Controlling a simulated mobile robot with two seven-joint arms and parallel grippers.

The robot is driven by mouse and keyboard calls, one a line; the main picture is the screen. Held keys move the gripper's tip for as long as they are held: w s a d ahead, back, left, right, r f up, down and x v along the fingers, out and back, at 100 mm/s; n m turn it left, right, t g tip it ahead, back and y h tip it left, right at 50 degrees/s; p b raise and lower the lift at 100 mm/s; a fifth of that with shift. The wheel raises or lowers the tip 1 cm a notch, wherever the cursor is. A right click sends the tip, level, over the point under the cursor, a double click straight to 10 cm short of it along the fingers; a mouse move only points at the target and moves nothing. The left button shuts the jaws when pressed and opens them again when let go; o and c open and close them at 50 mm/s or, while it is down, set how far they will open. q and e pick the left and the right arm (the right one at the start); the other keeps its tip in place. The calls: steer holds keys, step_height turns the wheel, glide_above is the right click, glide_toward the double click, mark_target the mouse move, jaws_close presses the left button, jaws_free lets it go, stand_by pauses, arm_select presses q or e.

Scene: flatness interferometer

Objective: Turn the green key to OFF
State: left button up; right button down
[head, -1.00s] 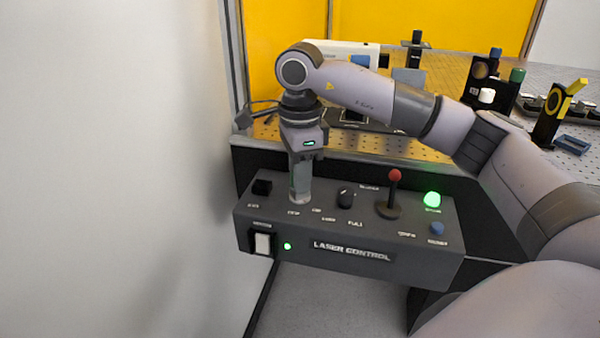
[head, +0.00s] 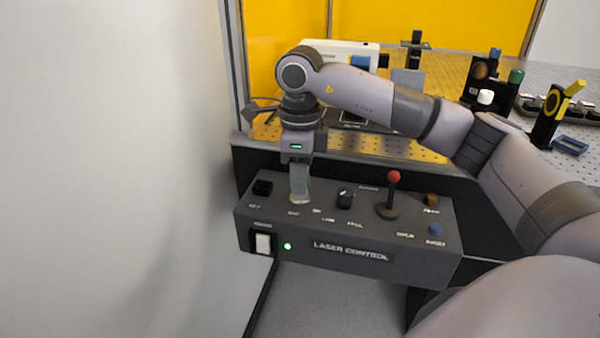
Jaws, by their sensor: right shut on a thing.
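The dark laser control box (head: 268,215) stands in front of the optical table. My right gripper (head: 300,192) comes straight down onto its top panel, left of the black knob. The jaws are shut on the green key, which the fingers hide almost wholly, so its angle cannot be read. The indicator lamp (head: 432,199) at the panel's right end is dull amber-brown and unlit. My left gripper is not in view.
On the panel are a black block (head: 262,188), a black knob (head: 346,198), a red-topped lever (head: 392,190) and a blue button (head: 435,229). A white rocker switch (head: 263,243) and small lit green light (head: 287,246) are on the front. A white wall (head: 110,170) stands close left.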

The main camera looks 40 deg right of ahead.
steer(key=shift+f, duration=0.15)
steer(key=shift+m, duration=1.3)
steer(key=shift+p, duration=0.3)
steer(key=c, duration=1)
jaws_free()
steer(key=shift+f, duration=0.1)
steer(key=shift+r+p, duration=2.8)
steer(key=shift+r, duration=0.95)
steer(key=shift+f, duration=0.1)
